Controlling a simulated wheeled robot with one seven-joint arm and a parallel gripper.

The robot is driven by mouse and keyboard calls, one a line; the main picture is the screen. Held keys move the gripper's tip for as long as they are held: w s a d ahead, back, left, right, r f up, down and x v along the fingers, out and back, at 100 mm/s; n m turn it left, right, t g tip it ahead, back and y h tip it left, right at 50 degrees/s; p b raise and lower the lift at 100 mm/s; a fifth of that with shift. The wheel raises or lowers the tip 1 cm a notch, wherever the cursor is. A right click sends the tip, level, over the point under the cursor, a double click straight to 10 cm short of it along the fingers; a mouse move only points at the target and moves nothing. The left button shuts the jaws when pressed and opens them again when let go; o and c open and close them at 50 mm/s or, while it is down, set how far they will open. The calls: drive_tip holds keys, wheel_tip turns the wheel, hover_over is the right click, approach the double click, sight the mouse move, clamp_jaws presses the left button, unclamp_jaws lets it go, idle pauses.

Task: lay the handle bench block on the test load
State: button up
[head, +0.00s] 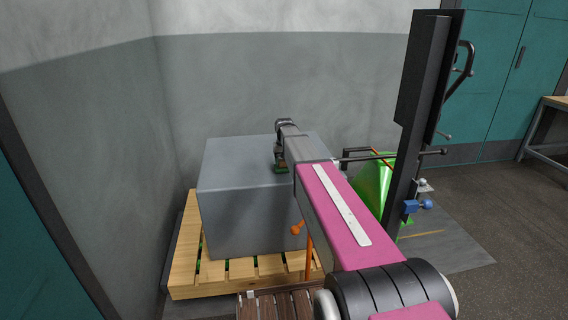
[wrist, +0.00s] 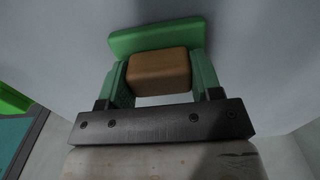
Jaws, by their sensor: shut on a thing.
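The test load appears to be the large grey box (head: 240,215) on a wooden pallet in the head view. My gripper (head: 281,160) is over its top face, pointing down. In the wrist view my gripper (wrist: 160,82) is shut on the brown wooden handle (wrist: 158,72) of the bench block, between two green fingers. The block's green base (wrist: 155,37) shows beyond the handle. In the head view only a little of the green base (head: 282,170) shows under the fingers. I cannot tell whether it touches the box top.
The pallet (head: 185,270) sticks out at the box's left and front. A dark upright post (head: 415,140) and a green object (head: 372,185) stand to the right. Grey walls (head: 80,120) close in behind and left. Open floor (head: 500,200) lies at the right.

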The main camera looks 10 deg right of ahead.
drive_tip(key=shift+f, duration=0.25)
drive_tip(key=o, duration=1.1)
wheel_tip(320, 180, up, 12)
drive_tip(key=shift+r, duration=0.1)
